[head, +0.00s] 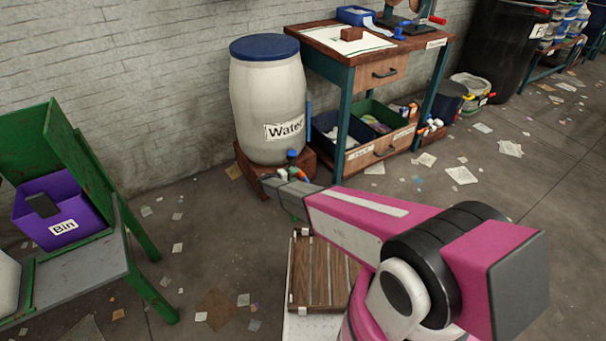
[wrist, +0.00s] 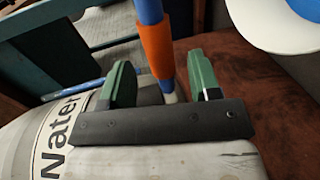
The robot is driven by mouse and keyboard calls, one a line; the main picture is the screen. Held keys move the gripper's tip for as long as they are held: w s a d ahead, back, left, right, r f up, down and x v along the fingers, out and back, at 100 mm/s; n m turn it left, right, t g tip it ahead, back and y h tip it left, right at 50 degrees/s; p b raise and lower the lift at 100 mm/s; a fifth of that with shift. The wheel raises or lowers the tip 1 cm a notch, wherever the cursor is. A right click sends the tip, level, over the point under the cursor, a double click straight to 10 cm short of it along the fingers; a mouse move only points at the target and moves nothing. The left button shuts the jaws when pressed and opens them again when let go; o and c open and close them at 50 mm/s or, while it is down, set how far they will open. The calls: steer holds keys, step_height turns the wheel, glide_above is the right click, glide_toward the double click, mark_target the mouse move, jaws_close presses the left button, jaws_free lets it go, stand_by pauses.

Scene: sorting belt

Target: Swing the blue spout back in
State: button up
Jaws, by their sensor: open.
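The white water barrel (head: 268,105) with a blue lid stands on a brown base by the wall. In the wrist view, part of its labelled side (wrist: 60,130) fills the lower left. The blue spout (wrist: 148,10), with an orange sleeve (wrist: 155,48), runs down between the two green fingers of my gripper (wrist: 162,65). My gripper is open, with one finger on each side of the spout and gaps showing. In the head view, my gripper is by the barrel's foot, largely hidden by my pink arm. A small blue part (head: 292,157) shows there at the barrel's front.
A workbench (head: 340,42) with drawers and low bins stands right of the barrel. A purple bin (head: 70,203) sits in a green-framed stand at left. A wooden slatted crate (head: 322,270) is below my arm. Paper scraps litter the floor.

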mark_target(299, 174)
steer(key=x, duration=0.5)
steer(key=shift+w+d+f, duration=0.15)
steer(key=shift+w+d, duration=0.05)
steer(key=shift+d, duration=0.05)
jaws_close()
